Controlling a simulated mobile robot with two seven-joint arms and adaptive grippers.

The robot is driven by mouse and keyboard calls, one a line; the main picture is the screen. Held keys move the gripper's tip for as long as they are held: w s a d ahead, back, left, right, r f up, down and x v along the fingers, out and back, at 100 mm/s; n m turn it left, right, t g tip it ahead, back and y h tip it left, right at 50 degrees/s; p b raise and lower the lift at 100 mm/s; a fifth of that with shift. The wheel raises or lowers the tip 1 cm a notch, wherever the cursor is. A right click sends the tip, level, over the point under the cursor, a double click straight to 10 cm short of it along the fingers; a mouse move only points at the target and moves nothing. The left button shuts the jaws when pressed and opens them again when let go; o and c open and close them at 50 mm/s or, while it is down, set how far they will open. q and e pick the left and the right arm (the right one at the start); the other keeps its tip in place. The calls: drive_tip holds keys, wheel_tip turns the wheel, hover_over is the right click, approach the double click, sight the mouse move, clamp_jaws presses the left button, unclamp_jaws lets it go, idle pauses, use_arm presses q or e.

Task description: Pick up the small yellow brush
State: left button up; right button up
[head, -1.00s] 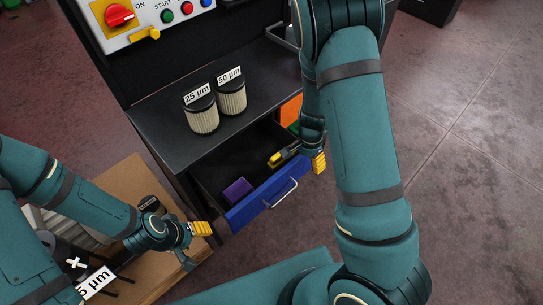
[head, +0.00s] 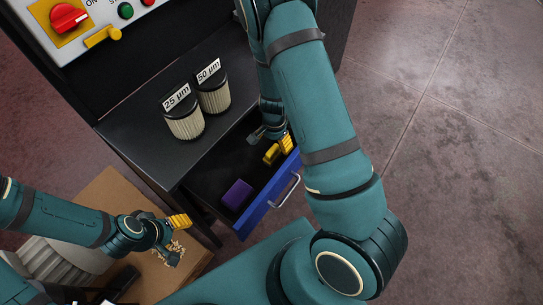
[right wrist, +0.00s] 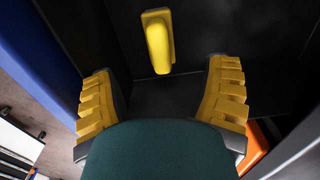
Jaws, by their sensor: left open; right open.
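The small yellow brush (head: 271,154) lies in the open drawer (head: 287,175) with the blue front, near its right end. In the right wrist view the brush (right wrist: 159,42) is ahead of the fingers, at the top centre on the dark drawer floor. My right gripper (head: 271,139) is open over the drawer beside the brush, and its fingers (right wrist: 160,95) show apart with nothing between them. Part of the drawer is hidden by my right arm. My left gripper (head: 176,240) is open and empty at the lower left, above a cardboard box.
A purple block (head: 237,195) lies in the same drawer. Two filters labelled 25 µm (head: 185,121) and 50 µm (head: 212,96) stand on the black top above. An orange item (right wrist: 256,145) shows at the lower right of the wrist view. The cardboard box (head: 113,190) is at left.

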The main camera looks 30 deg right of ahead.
sight(272, 155)
wheel_tip(272, 155, down, 2)
drive_tip(key=shift+f, duration=0.15)
drive_tip(key=f, duration=0.1)
drive_tip(key=f+b, duration=0.1)
drive_tip(key=f, duration=0.1)
drive_tip(key=f+b, duration=0.1)
drive_tip(key=f, duration=0.1)
drive_tip(key=shift+a, duration=0.4)
clamp_jaws()
